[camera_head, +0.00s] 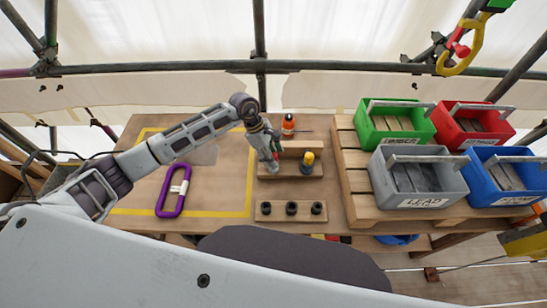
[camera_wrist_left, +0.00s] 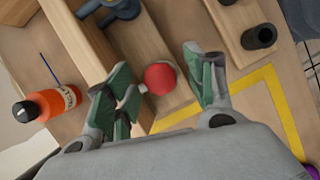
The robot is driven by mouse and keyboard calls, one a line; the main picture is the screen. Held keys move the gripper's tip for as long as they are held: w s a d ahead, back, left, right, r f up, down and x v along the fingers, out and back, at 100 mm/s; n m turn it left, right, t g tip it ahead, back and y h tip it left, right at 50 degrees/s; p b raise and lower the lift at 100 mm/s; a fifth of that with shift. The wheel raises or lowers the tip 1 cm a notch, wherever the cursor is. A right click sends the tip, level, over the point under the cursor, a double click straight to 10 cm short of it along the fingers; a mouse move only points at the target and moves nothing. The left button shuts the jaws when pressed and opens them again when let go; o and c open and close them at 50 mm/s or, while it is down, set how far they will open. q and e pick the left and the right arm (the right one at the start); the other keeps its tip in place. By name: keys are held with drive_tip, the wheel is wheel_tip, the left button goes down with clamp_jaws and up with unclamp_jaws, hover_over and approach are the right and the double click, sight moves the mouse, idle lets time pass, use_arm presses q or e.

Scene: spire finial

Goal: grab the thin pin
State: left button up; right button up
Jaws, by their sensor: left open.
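A round red knob (camera_wrist_left: 160,78) shows in the left wrist view beside a wooden rack; its lower part is hidden, so I cannot tell whether it tops the thin pin. My left gripper (camera_wrist_left: 163,85) is open, with its green-padded fingers on either side of the knob and nothing clasped. In the head view my left gripper (camera_head: 272,160) points down at the left end of the wooden rack (camera_head: 290,170). A yellow-topped dark piece (camera_head: 308,161) stands at the rack's right. A thin blue rod (camera_wrist_left: 49,70) lies near an orange bottle (camera_wrist_left: 48,103). The right gripper is not in view.
A wooden block (camera_head: 265,211) with three dark sockets lies in front of the rack. A purple ring-shaped piece (camera_head: 162,192) lies on the left of the table. Green (camera_head: 385,140), red (camera_head: 470,140), grey (camera_head: 440,178) and blue (camera_head: 505,188) bins stand at the right.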

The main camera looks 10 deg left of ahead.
use_arm(q)
drive_tip(key=shift+d+f, duration=0.15)
drive_tip(key=shift+f, duration=0.05)
idle(0.3)
drive_tip(key=shift+c, duration=0.4)
drive_tip(key=c, duration=1)
drive_tip(key=shift+r, duration=0.1)
drive_tip(key=shift+c, duration=0.2)
